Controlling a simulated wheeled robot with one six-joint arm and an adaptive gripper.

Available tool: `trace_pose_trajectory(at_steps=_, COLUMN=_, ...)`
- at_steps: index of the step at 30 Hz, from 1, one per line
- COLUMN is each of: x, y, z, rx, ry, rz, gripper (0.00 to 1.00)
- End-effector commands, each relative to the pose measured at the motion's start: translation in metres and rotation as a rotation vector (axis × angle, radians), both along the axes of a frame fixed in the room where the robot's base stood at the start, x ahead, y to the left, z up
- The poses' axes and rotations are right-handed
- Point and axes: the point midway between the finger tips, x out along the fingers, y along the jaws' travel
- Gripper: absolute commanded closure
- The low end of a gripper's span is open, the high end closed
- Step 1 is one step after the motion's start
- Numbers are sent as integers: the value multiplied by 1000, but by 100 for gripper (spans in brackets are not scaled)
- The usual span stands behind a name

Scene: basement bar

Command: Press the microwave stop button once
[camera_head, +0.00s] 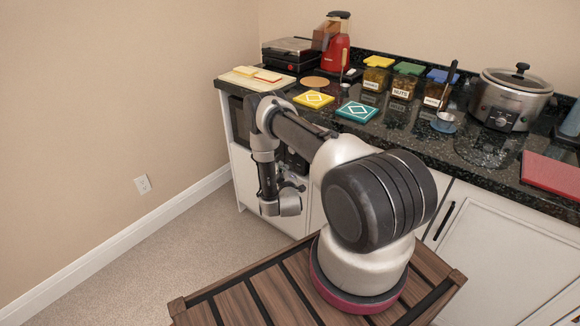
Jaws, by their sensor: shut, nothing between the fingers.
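A dark microwave (238,122) is built in under the left end of the counter, in the white cabinet front. Its left part shows beside my arm, and a dark part of its front shows to the right of my forearm. The stop button cannot be made out; my arm covers much of the front. My gripper (293,184) hangs low at the end of the bent arm, in front of the cabinet near the microwave's lower right. It is small, partly hidden by my wrist, and looks shut and empty. I cannot tell whether it touches the front.
A beige wall (120,90) stands left. Carpet (190,252) is clear there.

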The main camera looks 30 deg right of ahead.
Motion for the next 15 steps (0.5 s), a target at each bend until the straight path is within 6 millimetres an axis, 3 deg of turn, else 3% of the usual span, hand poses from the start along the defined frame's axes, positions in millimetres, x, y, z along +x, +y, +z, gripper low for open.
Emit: trace_pose_trajectory(at_steps=15, x=2, y=-6, z=0, rx=0, ry=0, rz=0, gripper=100)
